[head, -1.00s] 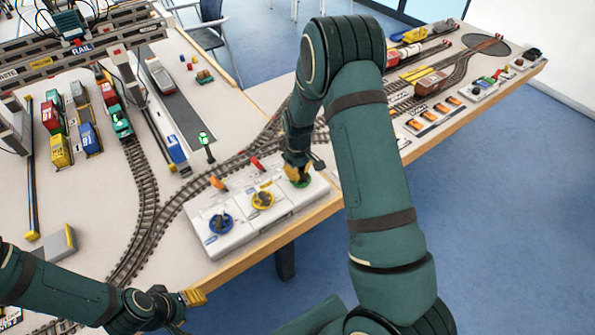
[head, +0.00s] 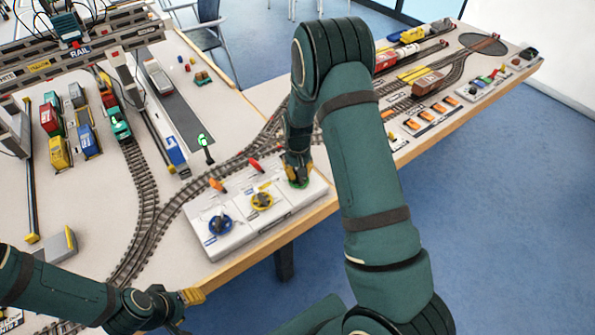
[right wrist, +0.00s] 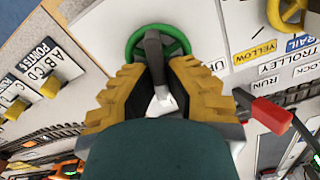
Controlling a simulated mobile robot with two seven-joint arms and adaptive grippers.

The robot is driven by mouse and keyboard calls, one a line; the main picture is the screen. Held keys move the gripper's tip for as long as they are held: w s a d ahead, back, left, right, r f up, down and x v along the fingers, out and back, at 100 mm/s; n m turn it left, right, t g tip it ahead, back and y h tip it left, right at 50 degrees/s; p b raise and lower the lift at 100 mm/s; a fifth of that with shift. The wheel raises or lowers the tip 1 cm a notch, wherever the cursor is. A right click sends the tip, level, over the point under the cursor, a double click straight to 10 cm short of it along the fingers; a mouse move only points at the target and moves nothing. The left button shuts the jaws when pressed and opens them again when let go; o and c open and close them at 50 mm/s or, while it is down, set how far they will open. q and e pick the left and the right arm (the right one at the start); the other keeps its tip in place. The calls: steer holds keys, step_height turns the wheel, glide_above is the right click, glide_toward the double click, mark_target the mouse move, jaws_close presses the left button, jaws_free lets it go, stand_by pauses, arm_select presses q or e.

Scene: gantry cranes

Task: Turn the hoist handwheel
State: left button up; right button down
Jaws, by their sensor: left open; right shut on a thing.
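Three handwheels stand on a white control panel (head: 245,232) near the table's front edge: a blue one (head: 220,224), a yellow one (head: 262,200) and a green one (head: 299,184). I cannot read which is marked hoist. My right gripper (head: 296,171) points down at the green handwheel and partly hides it. In the right wrist view, the green handwheel's rim (right wrist: 134,41) shows beyond the yellow fingers, which are shut on its dark grey grip bar (right wrist: 154,55). My left gripper (head: 192,297) is open and empty, left of the panel at the near edge.
Orange and red levers (head: 217,185) stand behind the handwheels. A green signal lamp (head: 204,141), curving track (head: 147,190) and toy wagons (head: 88,140) lie farther back. A gantry crane (head: 85,52) spans the far left. Floor is open on the right.

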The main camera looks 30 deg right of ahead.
steer(key=shift+s+f, duration=0.1)
steer(key=c, duration=1)
jaws_free()
step_height(320, 180, up, 12)
steer(key=shift+r, duration=0.1)
